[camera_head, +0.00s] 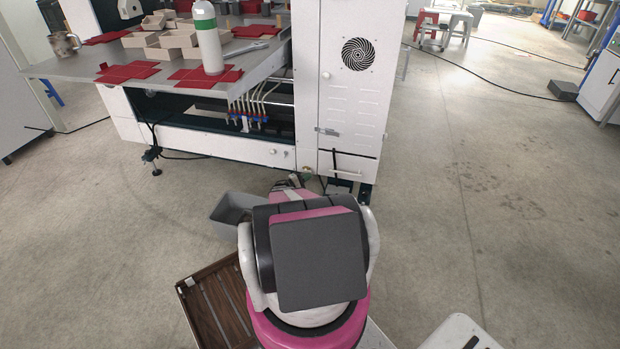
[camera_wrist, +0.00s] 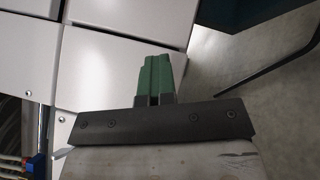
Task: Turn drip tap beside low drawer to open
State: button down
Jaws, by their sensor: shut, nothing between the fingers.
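The low drawer (camera_head: 220,143) is a long white front low on the machine, with small knobs near its right end. It looks closed. My gripper (camera_wrist: 156,62) shows in the wrist view as two green fingers pressed together with nothing between them, pointing at white panels. In the head view my arm hides most of the gripper, near the floor in front of the machine's lower right corner. A small greenish and brass-coloured bit (camera_head: 307,171) shows there. I cannot tell whether it is the drip tap or a fingertip. I cannot make out the tap or its handle in the wrist view.
A tall white cabinet (camera_head: 350,100) with a round vent stands right of the drawer. A grey bin (camera_head: 232,212) and a brown slatted crate (camera_head: 212,300) lie left of my arm. Coloured valves with hoses (camera_head: 247,115) hang above the drawer. Floor at the right is open.

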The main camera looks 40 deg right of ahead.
jog(key=w+a+r+h, duration=0.1)
jog(key=a+r+h, duration=0.1)
jog(key=a+r, duration=0.7)
jog(key=shift+w+a+r+n+t, duration=0.3)
jog(key=shift+w+a+n, duration=0.1)
jog(key=shift+a, duration=0.3)
jog(key=shift+f, duration=0.1)
